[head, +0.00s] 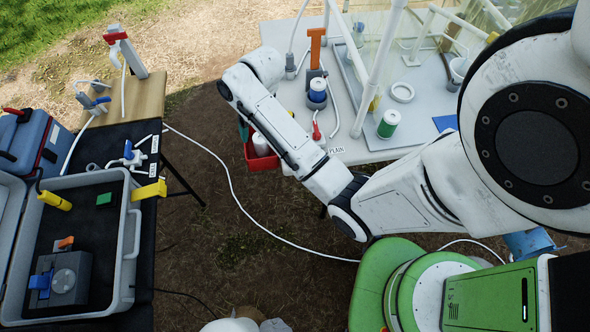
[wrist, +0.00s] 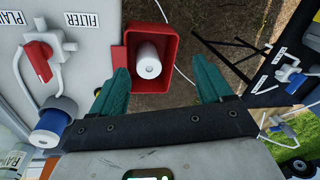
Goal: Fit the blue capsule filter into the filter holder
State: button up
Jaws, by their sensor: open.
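The blue capsule filter, a white cylinder with a blue band (head: 317,88), stands upright on the pale table by an orange-handled post (head: 316,48). A blue-and-white cylinder (wrist: 50,128), apparently the same one, shows at the left of the wrist view. I cannot tell whether a holder is around it, and I cannot clearly identify the filter holder. My gripper (wrist: 163,88) is open and empty, its teal fingers apart near a red bin (wrist: 179,48). A plain white cylinder (wrist: 148,62) in the bin appears between the fingers. In the head view my arm hides most of the gripper.
The red bin (head: 261,160) hangs at the table's near-left edge. A red-handled tap (wrist: 38,58) is beside the FILTER label (wrist: 82,20). A green-banded cylinder (head: 388,124) and white ring (head: 402,92) sit on the table. An open grey case (head: 131,245) lies left, across bare ground.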

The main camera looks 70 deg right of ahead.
jog(key=s+a+f+n, duration=0.2)
jog(key=s+a+n, duration=0.3)
jog(key=a, duration=0.8)
jog(key=s+a+r+n+h, duration=0.1)
jog(key=s+a+r+n, duration=0.1)
jog(key=s, duration=0.8)
jog(key=shift+a+r+n, duration=0.25)
jog(key=shift+a+n, duration=0.15)
jog(key=shift+n, duration=0.2)
jog(key=shift+s, duration=0.1)
jog(key=shift+a+f+b, duration=0.1)
jog(key=shift+f+b, duration=0.65)
jog(key=shift+f, duration=0.05)
